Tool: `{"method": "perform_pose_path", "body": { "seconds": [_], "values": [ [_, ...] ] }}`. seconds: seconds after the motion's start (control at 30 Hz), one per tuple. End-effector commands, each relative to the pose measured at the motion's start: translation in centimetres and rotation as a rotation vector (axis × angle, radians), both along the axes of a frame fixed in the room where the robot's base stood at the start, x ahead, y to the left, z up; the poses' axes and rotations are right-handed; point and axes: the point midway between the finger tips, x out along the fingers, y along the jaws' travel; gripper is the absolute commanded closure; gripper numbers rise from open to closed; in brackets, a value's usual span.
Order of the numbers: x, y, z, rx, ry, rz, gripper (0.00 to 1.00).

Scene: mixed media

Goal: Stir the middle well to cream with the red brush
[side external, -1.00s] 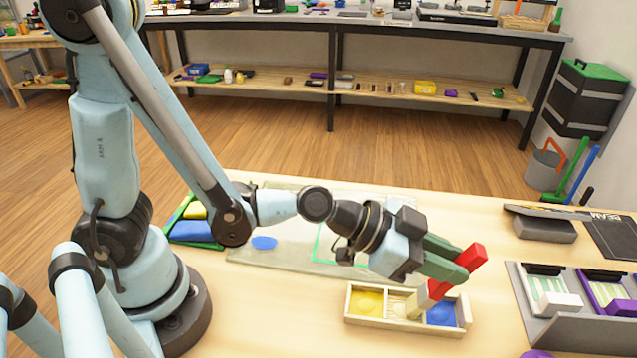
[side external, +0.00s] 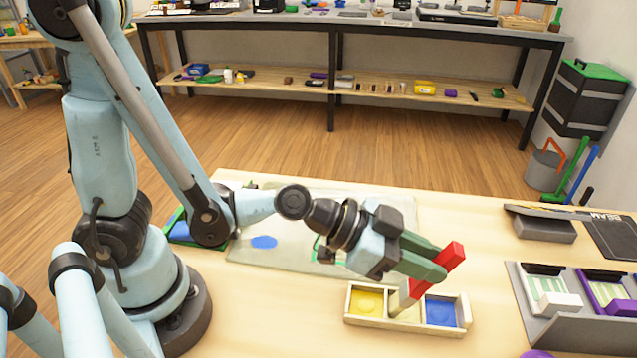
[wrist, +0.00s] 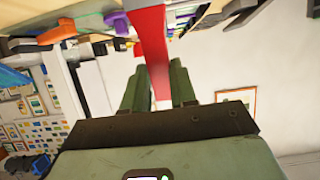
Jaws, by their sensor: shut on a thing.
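The wooden palette tray (side external: 394,322) has three wells: yellow paint (side external: 366,302) at left, the middle well (side external: 402,311), and blue paint (side external: 441,313) at right. What shows of the middle well is pale cream-yellow; the brush hides part of it. My gripper (side external: 440,261), with green fingers, is shut on the red brush (side external: 453,254) above the tray. The brush is tilted, its lower end at the middle well; I cannot tell how deep the tip reaches. In the wrist view, the red brush (wrist: 152,45) stands between the fingers (wrist: 157,80).
A translucent mat (side external: 285,258) with a blue blob (side external: 264,242) lies behind and left of the tray. A grey rack (side external: 560,325) with white and purple holders stands at right. The table between tray and rack is clear.

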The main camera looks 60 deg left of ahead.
Motion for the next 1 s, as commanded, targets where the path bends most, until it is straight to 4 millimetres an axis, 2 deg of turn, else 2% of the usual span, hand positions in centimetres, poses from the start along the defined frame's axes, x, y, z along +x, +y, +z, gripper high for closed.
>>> {"method": "perform_pose_path", "body": {
  "seconds": [0.77,1.0],
  "values": [
    [0.05,-0.03,0.00,0.001,0.001,0.000,1.00],
    [0.77,-0.72,0.00,0.001,0.000,0.000,1.00]
  ]
}}
